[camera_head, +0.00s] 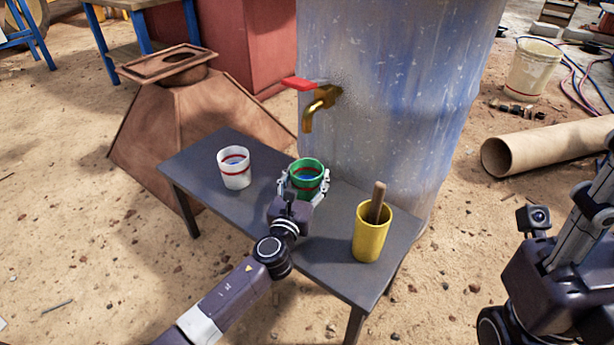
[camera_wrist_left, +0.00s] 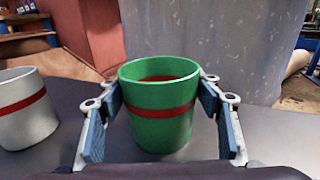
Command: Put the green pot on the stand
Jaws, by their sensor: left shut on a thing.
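The green pot (camera_head: 307,177) has a red band and an open top. It is at the far long edge of the dark grey stand (camera_head: 205,158), a low table, slightly in front of and below the brass tap. My left gripper (camera_head: 304,186) is shut on the green pot, with one finger on each side; the wrist view also shows the pot (camera_wrist_left: 160,110) upright between the blue pads. Whether its base touches the stand cannot be told. My right arm is at the right edge of the head view, and its jaws cannot be made out.
A white pot (camera_head: 234,170) with a red band stands left of the green pot. A yellow cup (camera_head: 371,238) holding a wooden handle (camera_head: 377,200) stands to the right. A large blue-grey barrel (camera_head: 400,110) with a brass tap (camera_head: 320,104) rises right behind the stand.

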